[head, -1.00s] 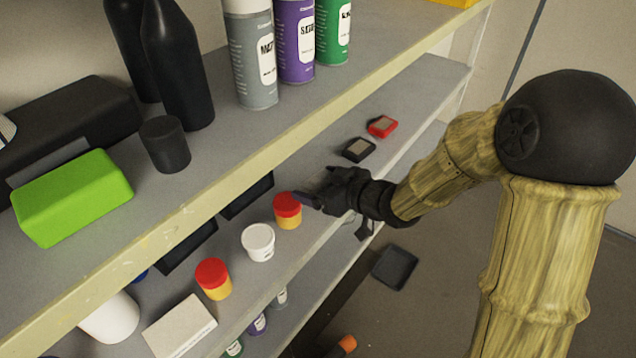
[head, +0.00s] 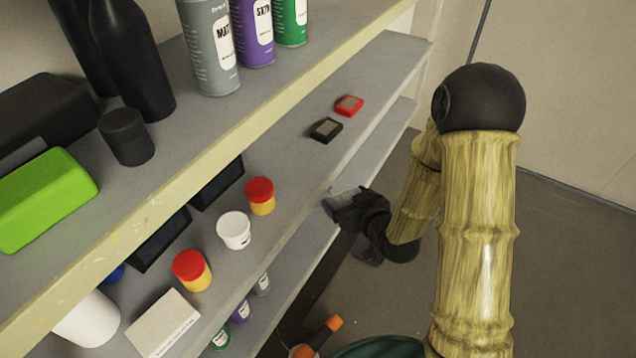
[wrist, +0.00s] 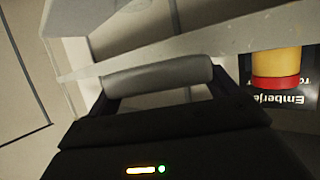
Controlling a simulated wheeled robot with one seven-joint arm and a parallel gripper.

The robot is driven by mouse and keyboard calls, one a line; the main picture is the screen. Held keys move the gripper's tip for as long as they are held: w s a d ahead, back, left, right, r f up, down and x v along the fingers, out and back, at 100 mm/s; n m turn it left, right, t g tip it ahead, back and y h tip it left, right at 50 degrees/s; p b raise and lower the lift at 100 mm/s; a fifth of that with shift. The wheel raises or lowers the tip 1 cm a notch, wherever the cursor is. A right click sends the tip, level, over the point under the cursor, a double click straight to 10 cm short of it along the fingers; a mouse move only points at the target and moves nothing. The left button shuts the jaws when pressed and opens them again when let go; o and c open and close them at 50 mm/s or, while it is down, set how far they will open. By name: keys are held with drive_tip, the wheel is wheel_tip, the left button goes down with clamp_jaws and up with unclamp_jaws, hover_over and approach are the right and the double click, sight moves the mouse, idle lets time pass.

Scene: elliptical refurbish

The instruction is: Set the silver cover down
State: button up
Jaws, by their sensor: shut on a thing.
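My gripper (head: 350,204) is just off the front edge of the middle shelf (head: 300,170), right of the red-lidded yellow jar (head: 260,197). In the wrist view its two dark fingers (wrist: 160,92) are closed on the ends of a grey, rounded bar-like piece, the silver cover (wrist: 158,76). In the head view a pale grey part of the cover (head: 341,196) shows at the fingertips. The cover is held in the air, and its far side is hidden.
On the middle shelf stand a white tub (head: 234,231), another red-lidded jar (head: 191,271), a black box (head: 326,130) and a red box (head: 349,106). Bare shelf lies between the near jar and the black box. An orange-tipped item (head: 331,323) is low in front.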

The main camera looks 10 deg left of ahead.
drive_tip(key=w+d+f+m+t+h+b, duration=0.2)
drive_tip(key=d+f+m+h, duration=0.5)
drive_tip(key=d+f, duration=0.9)
drive_tip(key=shift+w+d+t+h, duration=0.3)
drive_tip(key=shift+w, duration=0.35)
drive_tip(key=shift+r, duration=0.1)
